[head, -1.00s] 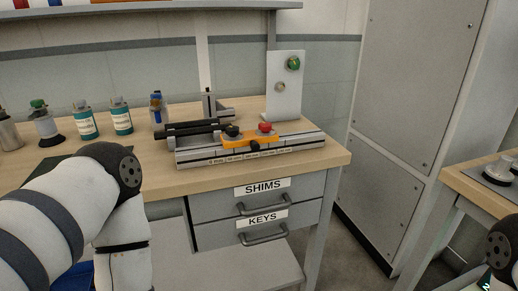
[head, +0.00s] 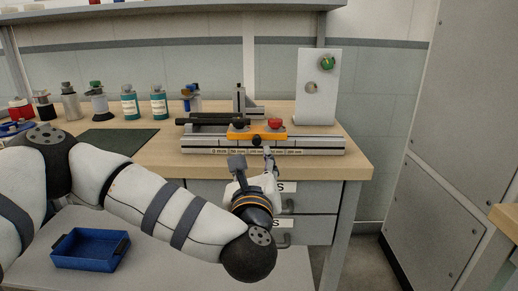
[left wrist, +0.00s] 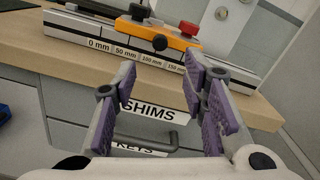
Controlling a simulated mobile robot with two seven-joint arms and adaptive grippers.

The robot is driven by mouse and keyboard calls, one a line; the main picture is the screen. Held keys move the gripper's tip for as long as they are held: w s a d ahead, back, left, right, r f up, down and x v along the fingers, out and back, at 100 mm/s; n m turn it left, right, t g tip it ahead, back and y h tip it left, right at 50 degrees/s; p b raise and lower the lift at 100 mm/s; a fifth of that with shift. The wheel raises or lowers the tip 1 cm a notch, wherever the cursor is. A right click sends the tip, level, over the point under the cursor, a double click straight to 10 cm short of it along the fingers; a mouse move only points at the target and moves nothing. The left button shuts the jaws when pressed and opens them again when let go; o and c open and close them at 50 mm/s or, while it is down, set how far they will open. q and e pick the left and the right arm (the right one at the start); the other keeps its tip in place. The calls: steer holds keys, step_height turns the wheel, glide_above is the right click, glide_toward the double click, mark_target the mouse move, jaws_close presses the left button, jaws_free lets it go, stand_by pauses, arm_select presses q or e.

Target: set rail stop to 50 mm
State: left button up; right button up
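The grey rail (head: 325,145) lies on the wooden bench, with a scale strip marked from 0 mm along its front. The orange stop (head: 243,132) sits on the rail with a red knob (head: 275,123) on top and a black knob (head: 256,139) at its front, roughly above the 100 mm mark. The stop (left wrist: 180,38) also shows at the top of the left wrist view. My left gripper (head: 253,163) is in front of the bench edge, below the rail, apart from the stop. Its fingers (left wrist: 160,85) are spread and empty. My right gripper is out of view.
Drawers labelled SHIMS (left wrist: 152,110) and KEYS are below the bench top. Bottles (head: 129,103) and a dark mat (head: 118,139) are at left. A blue tray (head: 90,249) is on the lower shelf.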

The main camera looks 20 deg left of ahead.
mark_target(256, 143)
arm_select(q)
steer(key=x, duration=1)
steer(key=shift+w+f, duration=0.1)
steer(key=shift+w, duration=0.25)
steer(key=shift+a, duration=0.1)
jaws_close()
